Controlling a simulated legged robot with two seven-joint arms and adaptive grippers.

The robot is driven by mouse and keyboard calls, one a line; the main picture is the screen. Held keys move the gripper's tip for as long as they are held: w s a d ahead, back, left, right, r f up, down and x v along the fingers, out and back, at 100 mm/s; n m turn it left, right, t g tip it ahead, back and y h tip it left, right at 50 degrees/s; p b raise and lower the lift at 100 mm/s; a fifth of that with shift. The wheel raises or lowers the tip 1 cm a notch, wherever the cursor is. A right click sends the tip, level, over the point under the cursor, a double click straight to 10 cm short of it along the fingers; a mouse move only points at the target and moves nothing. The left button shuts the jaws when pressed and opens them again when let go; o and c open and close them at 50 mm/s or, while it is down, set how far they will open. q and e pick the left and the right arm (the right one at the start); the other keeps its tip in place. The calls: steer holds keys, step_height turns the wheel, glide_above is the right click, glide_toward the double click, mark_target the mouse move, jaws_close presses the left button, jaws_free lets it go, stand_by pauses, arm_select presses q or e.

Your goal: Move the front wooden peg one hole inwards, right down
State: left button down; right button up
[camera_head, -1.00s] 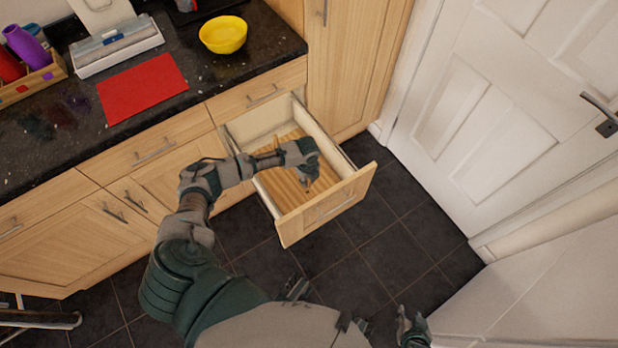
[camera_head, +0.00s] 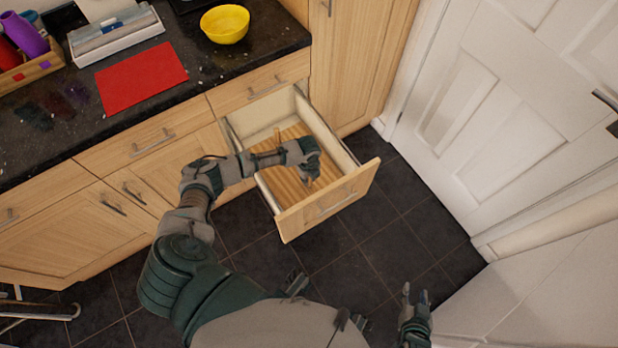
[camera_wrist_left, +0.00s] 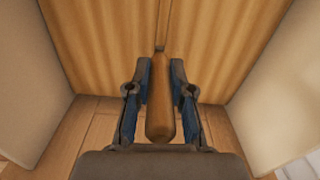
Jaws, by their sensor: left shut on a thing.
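A wooden peg (camera_wrist_left: 160,100) stands between the two fingers of my left gripper (camera_wrist_left: 160,78) in the left wrist view, and the gripper is shut on it. In the head view my left gripper (camera_head: 307,172) is inside the open drawer (camera_head: 330,205), near its front panel. Whether the peg's foot is in a hole or clear of the ribbed wooden drawer bottom (camera_head: 290,187) cannot be told. A thin upright piece of wood (camera_head: 277,137) shows further back in the drawer. The holes are not visible. My right gripper (camera_head: 415,295) is open and empty at the lower right.
The drawer's side walls (camera_head: 325,135) are close on both sides of my left gripper. The granite counter (camera_head: 60,150) above holds a red mat (camera_head: 140,78), a yellow bowl (camera_head: 225,24) and a wooden box (camera_head: 40,70). A white door (camera_head: 500,100) stands at the right.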

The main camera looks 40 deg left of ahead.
arm_select(q)
steer(key=shift+d, duration=0.15)
stand_by(0.4)
steer(key=shift+p, duration=0.55)
stand_by(0.9)
steer(key=shift+f+b, duration=0.7)
steer(key=shift+f, duration=0.55)
steer(key=c, duration=1)
jaws_free()
steer(key=shift+o, duration=0.2)
steer(key=shift+r, duration=0.1)
step_height(320, 180, up, 12)
steer(key=shift+f, duration=0.15)
